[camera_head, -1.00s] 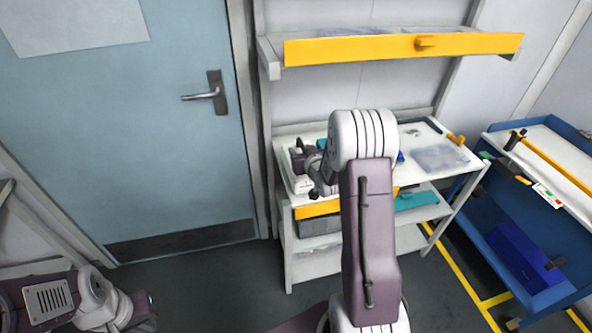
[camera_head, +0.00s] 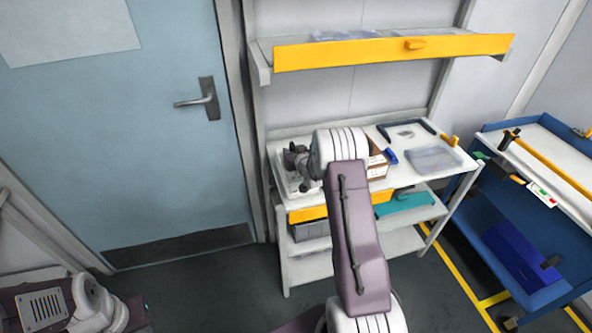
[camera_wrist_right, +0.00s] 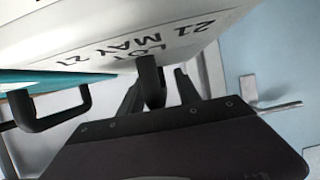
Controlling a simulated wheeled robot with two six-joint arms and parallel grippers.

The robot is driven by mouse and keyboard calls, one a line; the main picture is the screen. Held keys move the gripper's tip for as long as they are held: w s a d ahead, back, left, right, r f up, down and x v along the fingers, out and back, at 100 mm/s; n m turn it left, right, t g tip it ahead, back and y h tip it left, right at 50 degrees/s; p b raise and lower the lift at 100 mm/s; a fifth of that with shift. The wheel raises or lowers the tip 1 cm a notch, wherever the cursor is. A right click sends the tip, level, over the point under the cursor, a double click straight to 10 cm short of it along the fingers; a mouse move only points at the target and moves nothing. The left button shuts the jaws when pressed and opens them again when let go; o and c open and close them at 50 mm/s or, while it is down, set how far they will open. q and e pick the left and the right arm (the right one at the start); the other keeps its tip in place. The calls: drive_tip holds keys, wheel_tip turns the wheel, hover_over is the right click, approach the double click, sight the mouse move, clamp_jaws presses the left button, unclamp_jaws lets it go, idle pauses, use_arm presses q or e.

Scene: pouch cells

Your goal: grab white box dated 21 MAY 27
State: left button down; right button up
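In the right wrist view, a white box (camera_wrist_right: 140,32) with dark upside-down print fills the upper part, very close. Its print reads "LOT" and "21 MAY 2", with the last digit unclear. My right gripper (camera_wrist_right: 160,85) has dark fingers just below the box's printed face; I cannot tell whether they touch it or how far apart they are. In the head view my right gripper (camera_head: 297,163) is over the left end of the white bench, by white items (camera_head: 286,181) partly hidden by my wrist. My left arm shows at the lower left; its gripper is out of sight.
The bench (camera_head: 420,172) also holds a brown box (camera_head: 378,166), a blue item (camera_head: 391,156) and a clear tray (camera_head: 434,160). A yellow-fronted shelf (camera_head: 345,53) hangs above. A teal bin (camera_head: 405,202) is below. A blue cart (camera_head: 480,215) stands right.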

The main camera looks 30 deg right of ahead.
drive_tip(key=shift+w+f, duration=0.1)
drive_tip(key=shift+c, duration=1.2)
clamp_jaws()
drive_tip(key=shift+r, duration=0.2)
